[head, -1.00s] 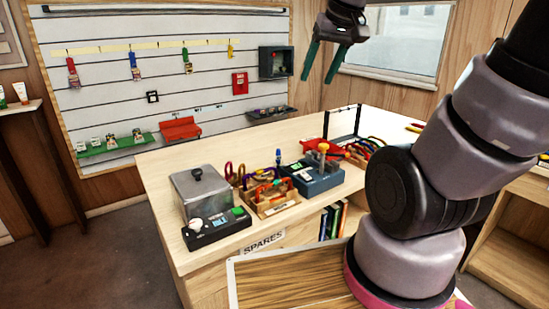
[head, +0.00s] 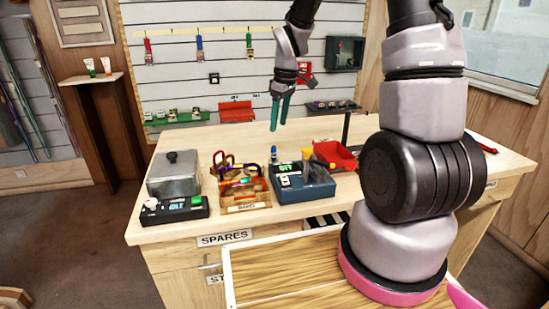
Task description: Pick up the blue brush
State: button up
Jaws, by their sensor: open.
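The wooden tray (head: 240,203), blue-grey box (head: 318,192), metal box (head: 160,187) and red bin (head: 334,152) crowd the counter (head: 420,230). A slatted wall (head: 170,85) with hanging gear, including a blue piece (head: 199,48), stands behind.

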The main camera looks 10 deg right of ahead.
aim_at(274, 146)
jog(key=f, duration=0.3)
jog(key=a+f, duration=0.1)
jog(key=f, duration=0.2)
jog(key=w+f, duration=0.1)
jog(key=f, duration=0.2)
jog(key=shift+a+f, duration=0.25)
jog(key=shift+f, duration=0.1)
grip_shut()
